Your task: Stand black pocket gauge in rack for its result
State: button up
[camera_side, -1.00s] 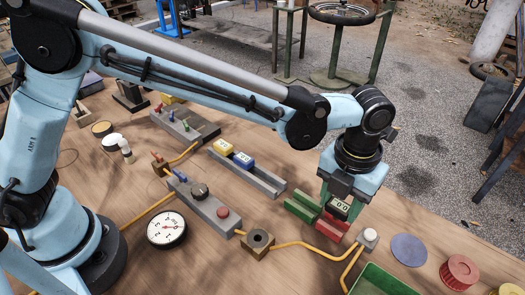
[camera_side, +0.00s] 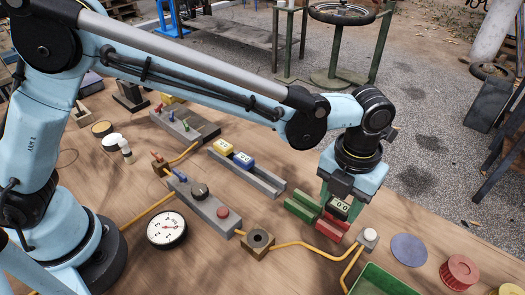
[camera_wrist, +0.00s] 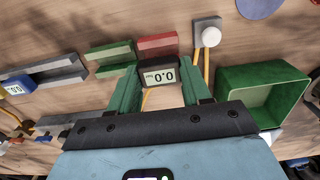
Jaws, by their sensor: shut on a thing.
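The black pocket gauge (camera_side: 338,208) is held upright between the green-tipped fingers of my gripper (camera_side: 342,200). Its display faces the wrist camera (camera_wrist: 160,76) and appears to read 0.0. My gripper (camera_wrist: 160,92) is shut on it. A red rack (camera_side: 332,226) is right below the gauge in the side view, and the gauge overlaps part of it. A green rack (camera_side: 301,210) lies just left of the red one. In the wrist view the red rack (camera_wrist: 158,44) is just beyond the gauge, with the green rack (camera_wrist: 108,54) to its left. I cannot tell whether gauge and rack touch.
A grey rack (camera_side: 266,184) holds a yellow gauge (camera_side: 221,146) and a blue gauge (camera_side: 243,159). A white button (camera_side: 370,236) and a green bin (camera_side: 362,278) are close on the right. Yellow hose crosses the bench. A round dial (camera_side: 166,229) lies at the left.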

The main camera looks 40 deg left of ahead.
aim_at(340, 205)
jog(key=shift+f, duration=1.55)
jog(key=o, duration=1.2)
notch_tip(340, 205, up, 12)
